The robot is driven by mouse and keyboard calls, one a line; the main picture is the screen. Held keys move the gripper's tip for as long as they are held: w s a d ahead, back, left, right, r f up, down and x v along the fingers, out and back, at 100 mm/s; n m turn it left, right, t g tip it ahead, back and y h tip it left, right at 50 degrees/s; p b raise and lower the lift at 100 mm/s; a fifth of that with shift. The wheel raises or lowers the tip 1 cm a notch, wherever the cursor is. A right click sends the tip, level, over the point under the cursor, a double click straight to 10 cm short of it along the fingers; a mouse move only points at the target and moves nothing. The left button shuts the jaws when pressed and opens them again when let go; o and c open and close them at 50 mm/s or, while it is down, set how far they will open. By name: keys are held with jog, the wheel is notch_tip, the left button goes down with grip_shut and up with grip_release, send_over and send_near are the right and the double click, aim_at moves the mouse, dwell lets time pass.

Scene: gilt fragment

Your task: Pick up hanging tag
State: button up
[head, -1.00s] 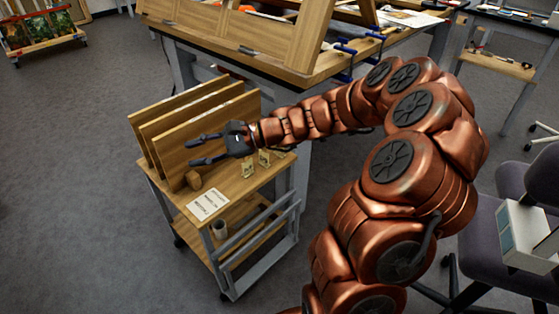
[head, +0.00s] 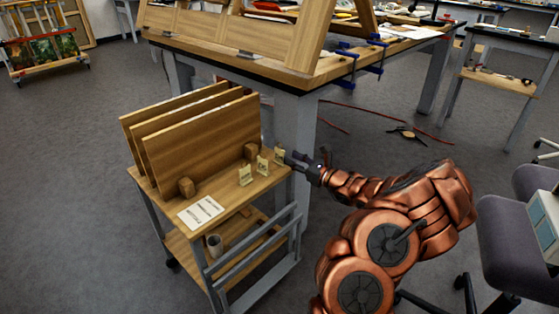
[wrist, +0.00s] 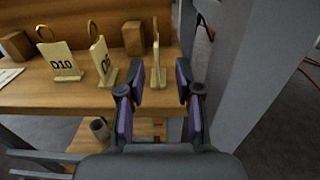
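Three small cream tags with loops at the top stand upright in a row along the right side of a cart top. In the wrist view the left tag (wrist: 63,63) reads "D10". The middle tag (wrist: 103,62) is angled and its lettering is only partly legible. The right tag (wrist: 156,66) is nearly edge-on, so its face is hidden. My gripper (wrist: 160,78) is open and empty, its fingers pointing at the right tag, which shows in the gap just beyond the fingertips. In the head view my gripper (head: 293,159) is close beside that far tag (head: 279,156).
The wooden cart (head: 232,203) also holds upright boards (head: 205,140), wooden blocks (head: 186,187) and a printed sheet (head: 201,211). A cup (head: 214,244) stands on its lower shelf. A grey table leg (wrist: 245,75) rises close at my gripper's right.

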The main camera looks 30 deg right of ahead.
aim_at(280, 151)
jog(key=shift+r+b+x, duration=0.2)
jog(key=shift+b+x, duration=0.2)
jog(key=shift+x, duration=1.15)
jog(key=shift+r+b+x, duration=0.15)
jog(key=shift+b+x, duration=0.2)
jog(key=shift+x, duration=1.2)
jog(key=shift+s+a, duration=0.1)
jog(key=shift+a, duration=0.1)
jog(key=shift+c, duration=0.4)
grip_shut()
